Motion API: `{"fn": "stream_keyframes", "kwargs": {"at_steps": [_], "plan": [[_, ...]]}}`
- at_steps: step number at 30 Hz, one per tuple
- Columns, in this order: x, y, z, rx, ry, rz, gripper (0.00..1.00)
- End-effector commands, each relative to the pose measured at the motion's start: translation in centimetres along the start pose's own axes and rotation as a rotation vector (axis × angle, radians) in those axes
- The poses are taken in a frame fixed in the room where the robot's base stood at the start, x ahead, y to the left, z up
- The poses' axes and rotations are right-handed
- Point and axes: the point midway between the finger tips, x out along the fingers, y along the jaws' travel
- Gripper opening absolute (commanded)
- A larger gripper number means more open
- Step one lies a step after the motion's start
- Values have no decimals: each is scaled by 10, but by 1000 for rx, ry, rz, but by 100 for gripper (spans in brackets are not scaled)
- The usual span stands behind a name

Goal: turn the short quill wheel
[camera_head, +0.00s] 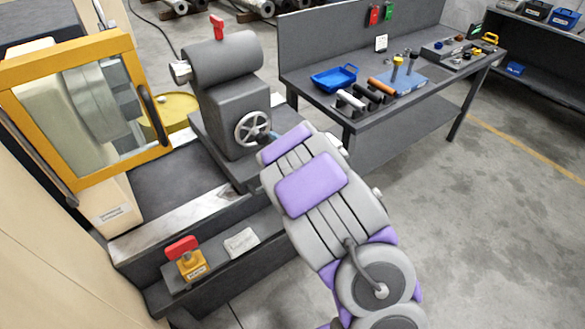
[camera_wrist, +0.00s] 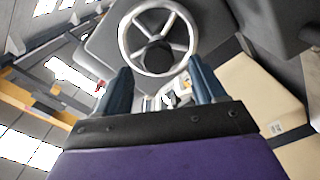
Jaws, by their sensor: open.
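The quill wheel (camera_head: 252,128) is a light metal handwheel with spokes on the grey tailstock (camera_head: 235,98). In the wrist view the wheel (camera_wrist: 158,42) fills the top middle, its rim ahead of my fingers. My gripper (camera_wrist: 160,66) is open, with one dark blue finger on each side of the lower part of the rim. Nothing is seen held between the fingers. Whether a finger touches the rim cannot be told. In the head view my gripper (camera_head: 268,137) is at the wheel's lower right, mostly hidden behind my purple and grey arm.
A yellow-framed machine door (camera_head: 75,188) stands at the left. A workbench (camera_head: 365,125) with a blue tray (camera_head: 334,79) and tools stands behind right. The floor at right is clear.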

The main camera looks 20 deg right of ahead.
Motion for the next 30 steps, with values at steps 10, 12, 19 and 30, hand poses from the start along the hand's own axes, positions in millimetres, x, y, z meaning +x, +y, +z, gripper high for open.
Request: {"fn": "stream_keyframes", "kwargs": {"at_steps": [10,12,19,30], "plan": [[-27,3,1,2,-5,-3,69],[-32,3,0,3,-4,1,69],[-46,0,0,9,-7,-12,69],[-71,3,0,1,-5,-3,69]]}}
